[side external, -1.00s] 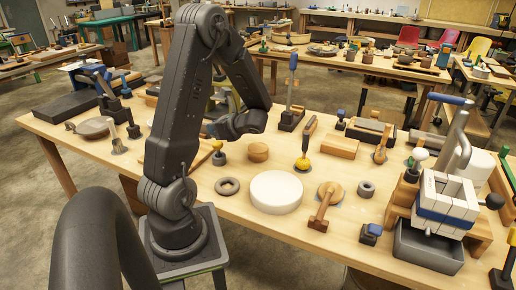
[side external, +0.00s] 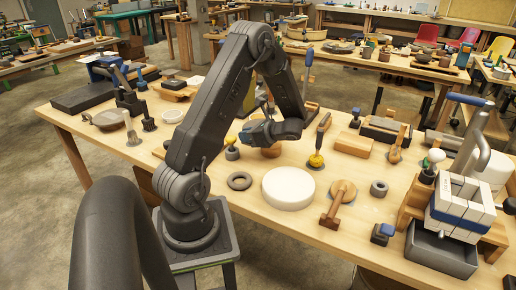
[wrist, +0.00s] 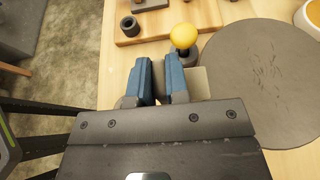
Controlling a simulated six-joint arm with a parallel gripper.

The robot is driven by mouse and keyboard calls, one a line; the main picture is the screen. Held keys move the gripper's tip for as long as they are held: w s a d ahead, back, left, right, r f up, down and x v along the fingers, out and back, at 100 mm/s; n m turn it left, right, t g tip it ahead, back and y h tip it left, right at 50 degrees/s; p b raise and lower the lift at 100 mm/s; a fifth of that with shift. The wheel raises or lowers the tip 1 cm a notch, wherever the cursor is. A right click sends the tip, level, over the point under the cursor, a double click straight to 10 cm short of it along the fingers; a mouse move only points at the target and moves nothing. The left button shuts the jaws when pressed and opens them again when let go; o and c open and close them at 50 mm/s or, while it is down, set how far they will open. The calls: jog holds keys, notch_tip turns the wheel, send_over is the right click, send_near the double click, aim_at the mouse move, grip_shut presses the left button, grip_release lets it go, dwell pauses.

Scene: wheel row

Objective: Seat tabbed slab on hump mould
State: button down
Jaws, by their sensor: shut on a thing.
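My gripper (wrist: 162,68) is shut, its two blue fingers close together in the wrist view. A flat grey round slab (wrist: 265,80) lies to the right of the fingers, with faint marks on its face. A pale tab-like piece (wrist: 205,85) shows between the right finger and the slab. The grip itself is hidden by the fingers. In the side view, my gripper (side external: 247,135) is above the table, and I cannot make out the slab there. A thick white round block (side external: 288,188), which looks like the hump mould, sits on the table to the right and nearer the camera.
A yellow ball-topped tool (wrist: 185,37) stands close ahead of the fingers. A dark ring (side external: 240,181), a wooden mallet (side external: 338,203) and a yellow-based tool (side external: 317,159) surround the white block. A grey tray with white blocks (side external: 442,246) stands at right. The table edge is at left in the wrist view.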

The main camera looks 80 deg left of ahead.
jog(key=shift+w+d+f, duration=0.1)
jog(key=shift+w+f, duration=0.45)
jog(key=shift+f, duration=0.4)
jog(key=shift+w+f, duration=0.6)
jog(key=shift+f, duration=0.3)
jog(key=shift+w+d+f, duration=0.1)
jog(key=shift+w+f, duration=0.45)
jog(key=shift+f, duration=0.4)
jog(key=shift+f, duration=0.15)
jog(key=c, duration=1.1)
grip_release()
